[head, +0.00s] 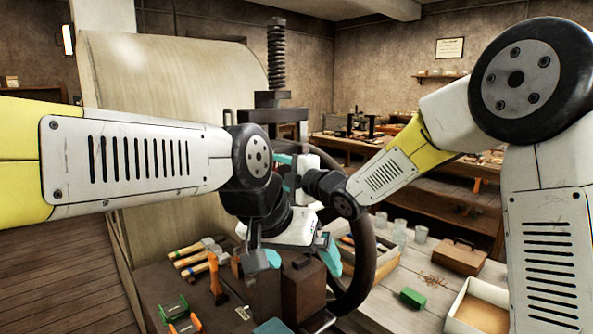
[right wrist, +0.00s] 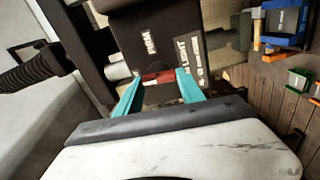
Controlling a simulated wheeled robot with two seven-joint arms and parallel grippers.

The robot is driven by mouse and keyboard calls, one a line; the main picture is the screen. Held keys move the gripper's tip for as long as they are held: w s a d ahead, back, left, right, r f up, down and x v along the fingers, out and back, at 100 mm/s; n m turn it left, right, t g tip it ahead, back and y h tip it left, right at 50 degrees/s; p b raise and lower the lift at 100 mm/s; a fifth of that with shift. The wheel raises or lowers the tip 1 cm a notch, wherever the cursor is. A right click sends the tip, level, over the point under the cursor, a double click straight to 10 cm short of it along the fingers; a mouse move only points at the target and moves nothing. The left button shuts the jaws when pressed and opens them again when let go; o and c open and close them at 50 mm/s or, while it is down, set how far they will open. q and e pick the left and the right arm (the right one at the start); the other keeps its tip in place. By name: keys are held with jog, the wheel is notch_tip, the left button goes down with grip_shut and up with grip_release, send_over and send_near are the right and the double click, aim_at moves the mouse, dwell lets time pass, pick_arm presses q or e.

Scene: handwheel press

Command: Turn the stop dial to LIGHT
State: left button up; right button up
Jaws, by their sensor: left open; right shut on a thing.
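The dark press (head: 277,100) stands in the middle of the head view, with its screw on top and its handwheel (head: 366,262) at the right. In the right wrist view, the stop dial's red knob (right wrist: 158,78) sits on a dark face with white labels; one label (right wrist: 187,52) appears to read LIGHT. My right gripper (right wrist: 159,90) is shut on the red knob, one teal finger at each side. Its exact pointing is hard to tell. In the head view the right gripper (head: 285,162) is partly hidden by my left arm. My left gripper (head: 297,260) is open and empty in front of the press.
At the right are glass jars (head: 400,232), a brown case (head: 459,257), a green block (head: 412,297) and an open box (head: 478,308). A curved pale panel (head: 160,85) stands behind my left arm.

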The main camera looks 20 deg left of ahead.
jog(key=shift+n, duration=0.6)
jog(key=o, duration=1.4)
jog(key=shift+c, duration=0.2)
jog(key=v, duration=0.8)
